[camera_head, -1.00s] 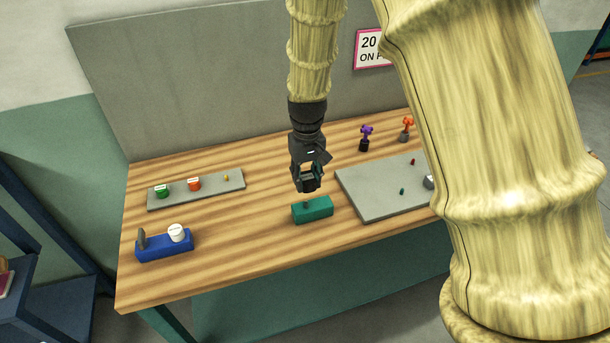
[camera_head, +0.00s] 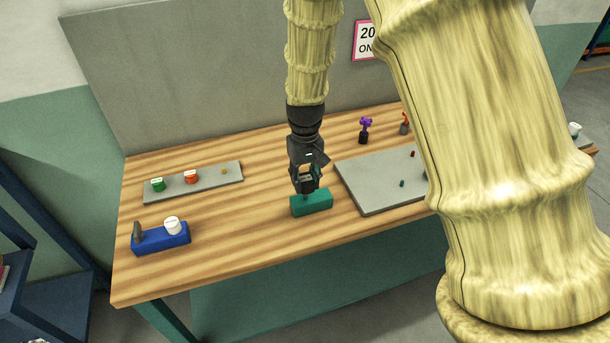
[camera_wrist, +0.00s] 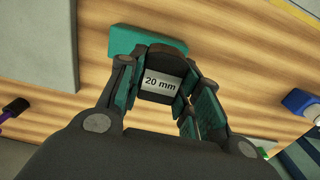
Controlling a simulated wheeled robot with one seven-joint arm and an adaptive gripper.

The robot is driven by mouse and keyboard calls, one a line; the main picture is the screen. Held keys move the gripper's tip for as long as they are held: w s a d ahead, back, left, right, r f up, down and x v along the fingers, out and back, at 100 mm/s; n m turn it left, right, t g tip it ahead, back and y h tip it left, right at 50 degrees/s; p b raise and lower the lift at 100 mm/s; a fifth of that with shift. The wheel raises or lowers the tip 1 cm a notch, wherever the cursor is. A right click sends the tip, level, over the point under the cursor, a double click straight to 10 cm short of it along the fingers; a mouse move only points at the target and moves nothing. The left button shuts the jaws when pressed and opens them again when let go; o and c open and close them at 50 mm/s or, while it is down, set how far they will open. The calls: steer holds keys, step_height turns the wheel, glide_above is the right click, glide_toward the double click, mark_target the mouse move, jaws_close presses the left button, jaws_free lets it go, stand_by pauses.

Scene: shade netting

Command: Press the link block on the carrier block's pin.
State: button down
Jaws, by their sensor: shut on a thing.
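The teal carrier block (camera_head: 318,205) lies on the wooden bench near its front middle, and part of it shows in the wrist view (camera_wrist: 122,40). My gripper (camera_head: 306,187) is directly above it, pointing down. In the wrist view the gripper is shut on a dark link block with a grey "20 mm" label (camera_wrist: 159,86), held between teal-padded fingers. The link block overlaps the carrier block in that view. The carrier's pin is hidden by the gripper and the held block. I cannot tell whether the link block touches the pin.
A grey plate (camera_head: 376,192) with small red and teal pieces lies close to the right. A blue block (camera_head: 163,241) with a white cap stands at left. A grey strip (camera_head: 208,179) carries green and orange caps. A purple-topped item (camera_head: 365,128) stands behind. Bench wood around the carrier is clear.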

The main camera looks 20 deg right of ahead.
mark_target(305, 192)
steer(key=shift+f, duration=1)
steer(key=shift+s+f, duration=0.1)
steer(key=shift+f, duration=1.65)
stand_by(0.9)
steer(key=c, duration=0.9)
jaws_free()
steer(key=shift+r, duration=0.1)
step_height(305, 192, up, 12)
steer(key=shift+f, duration=0.1)
